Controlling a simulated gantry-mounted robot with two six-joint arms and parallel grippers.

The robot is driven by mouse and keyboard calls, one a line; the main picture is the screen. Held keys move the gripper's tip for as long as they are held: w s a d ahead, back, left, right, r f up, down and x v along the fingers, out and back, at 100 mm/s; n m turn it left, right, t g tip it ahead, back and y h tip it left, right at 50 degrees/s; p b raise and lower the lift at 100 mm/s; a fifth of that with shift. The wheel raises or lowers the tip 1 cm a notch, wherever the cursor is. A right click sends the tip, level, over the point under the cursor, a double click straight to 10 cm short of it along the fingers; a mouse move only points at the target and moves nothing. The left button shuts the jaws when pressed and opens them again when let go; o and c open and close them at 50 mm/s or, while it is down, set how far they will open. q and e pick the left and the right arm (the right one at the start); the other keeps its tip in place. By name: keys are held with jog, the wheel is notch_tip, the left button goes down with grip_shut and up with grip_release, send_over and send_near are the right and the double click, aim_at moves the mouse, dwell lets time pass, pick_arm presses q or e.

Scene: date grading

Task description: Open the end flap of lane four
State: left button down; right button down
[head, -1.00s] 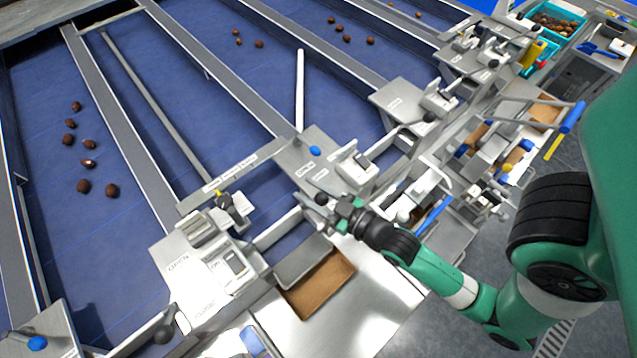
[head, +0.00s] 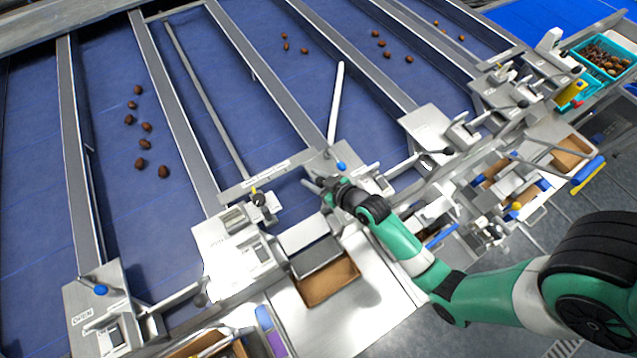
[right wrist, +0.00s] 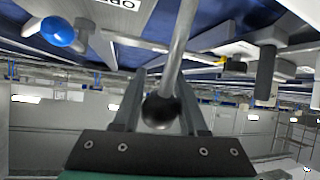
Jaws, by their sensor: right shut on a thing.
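My right gripper (head: 324,188) is at the lower end of a lane in the head view. In the right wrist view the gripper's fingers (right wrist: 162,118) are closed around a round black knob (right wrist: 160,111) on a grey metal lever (right wrist: 181,45). In the head view the gripper mostly hides this knob. A grey plate (head: 313,257) is below the lane end, over an open brown box (head: 328,283). I cannot read lane numbers or tell how far the end flap stands open. My left gripper is not in view.
Similar levers with black knobs stand at the neighbouring lane ends, one at the left (head: 200,299). Switch housings (head: 240,250) flank the gripper. Dates (head: 145,144) lie on the blue belts. A teal crate of dates (head: 603,60) is at the far right.

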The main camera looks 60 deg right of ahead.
jog(key=f, duration=0.2)
jog(key=b, duration=0.1)
jog(key=shift+w+d+f, duration=0.3)
jog(key=shift+w+f, duration=0.1)
jog(key=shift+w+r, duration=0.15)
jog(key=shift+r, duration=0.15)
jog(key=c, duration=0.9)
grip_release()
jog(key=shift+a, duration=0.1)
jog(key=o, duration=0.4)
jog(key=shift+w+r, duration=0.1)
jog(key=shift+o, duration=0.2)
jog(key=p+v, duration=0.1)
jog(key=v, duration=1)
jog(key=shift+s+r, duration=0.2)
jog(key=shift+s, duration=0.1)
